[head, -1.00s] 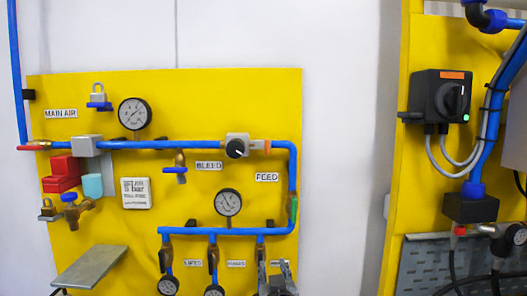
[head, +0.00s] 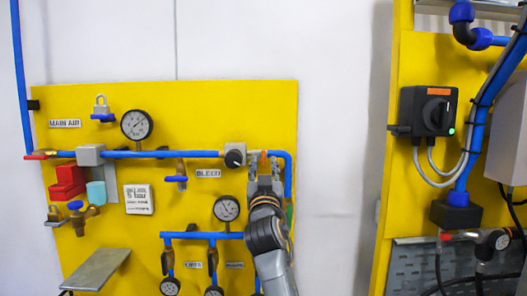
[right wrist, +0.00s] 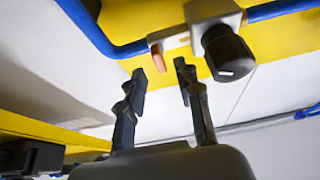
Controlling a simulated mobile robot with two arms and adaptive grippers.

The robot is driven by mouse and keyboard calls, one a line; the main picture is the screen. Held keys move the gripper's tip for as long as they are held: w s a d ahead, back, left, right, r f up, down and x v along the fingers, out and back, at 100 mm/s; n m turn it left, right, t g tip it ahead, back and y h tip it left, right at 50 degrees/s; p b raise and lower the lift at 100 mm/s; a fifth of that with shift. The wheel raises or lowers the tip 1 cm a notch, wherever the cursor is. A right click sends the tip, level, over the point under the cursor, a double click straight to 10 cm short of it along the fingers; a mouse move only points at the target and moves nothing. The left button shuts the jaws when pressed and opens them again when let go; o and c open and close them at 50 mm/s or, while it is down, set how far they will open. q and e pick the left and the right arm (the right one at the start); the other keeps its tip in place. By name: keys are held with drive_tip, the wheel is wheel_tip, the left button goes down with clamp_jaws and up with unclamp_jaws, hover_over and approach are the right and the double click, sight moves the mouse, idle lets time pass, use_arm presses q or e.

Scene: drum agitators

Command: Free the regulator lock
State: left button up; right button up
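The regulator (head: 235,155) sits on the upper blue pipe of the yellow panel, with a black knob. In the right wrist view its pale body (right wrist: 212,12) and black knob (right wrist: 228,52) are close by. An orange-brown lock tab (right wrist: 157,56) sticks out beside the knob; it also shows in the head view (head: 264,157). My right gripper (right wrist: 160,74) is open and empty, its two fingertips apart just short of the tab, which lines up with the gap. My left gripper is not in view.
The yellow panel (head: 150,235) carries gauges, a bleed valve (head: 181,178), red blocks (head: 67,183) and a grey shelf (head: 95,270). The blue pipe bends down right of the regulator. A second yellow panel with a black switch box (head: 428,110) stands at the right.

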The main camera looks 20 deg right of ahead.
sight(263, 158)
drive_tip(key=shift+p+x, duration=0.4)
drive_tip(key=shift+x, duration=1.35)
drive_tip(key=shift+f, duration=0.1)
clamp_jaws()
